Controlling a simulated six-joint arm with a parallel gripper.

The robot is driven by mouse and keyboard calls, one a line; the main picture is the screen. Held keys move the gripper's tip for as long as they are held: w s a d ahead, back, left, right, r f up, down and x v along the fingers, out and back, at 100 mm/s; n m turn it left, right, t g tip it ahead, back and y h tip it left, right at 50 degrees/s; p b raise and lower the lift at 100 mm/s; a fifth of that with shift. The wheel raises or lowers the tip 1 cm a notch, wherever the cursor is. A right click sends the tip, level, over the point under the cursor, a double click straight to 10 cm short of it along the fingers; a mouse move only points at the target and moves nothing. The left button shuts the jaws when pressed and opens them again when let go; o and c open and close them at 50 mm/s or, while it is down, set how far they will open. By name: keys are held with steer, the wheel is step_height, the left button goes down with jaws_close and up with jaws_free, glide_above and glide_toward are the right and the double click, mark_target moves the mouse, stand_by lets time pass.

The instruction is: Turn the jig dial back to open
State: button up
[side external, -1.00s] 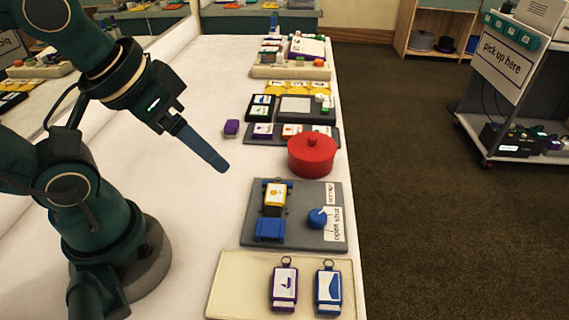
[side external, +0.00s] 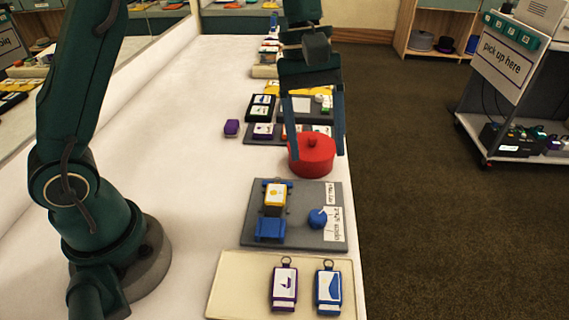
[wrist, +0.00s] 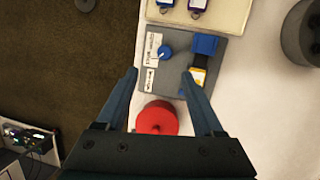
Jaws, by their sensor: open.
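The jig is a grey board (side external: 297,238) with a blue dial (side external: 318,219) on its right half, beside white labels (side external: 336,224). In the wrist view the dial (wrist: 165,51) is near the top, beyond the fingertips. On the jig's left half, blue jaws (side external: 270,229) stand by a yellow-and-white tag (side external: 275,195); whether they touch it I cannot tell. The dial's exact pointer setting is too small to read. My gripper (side external: 315,150) is open and empty above the red pot, behind the dial in the side view. Its spread fingers (wrist: 158,73) point towards the jig.
A red lidded pot (side external: 312,156) stands just behind the jig, under my gripper. A cream tray (side external: 238,283) with purple (side external: 284,284) and blue (side external: 328,287) tags lies in front.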

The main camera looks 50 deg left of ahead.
steer(key=g, duration=0.2)
glide_above(318, 214)
steer(key=w+a, duration=0.2)
step_height(318, 214, down, 7)
steer(key=shift+x, duration=2.8)
steer(key=shift+s, duration=0.2)
jaws_close()
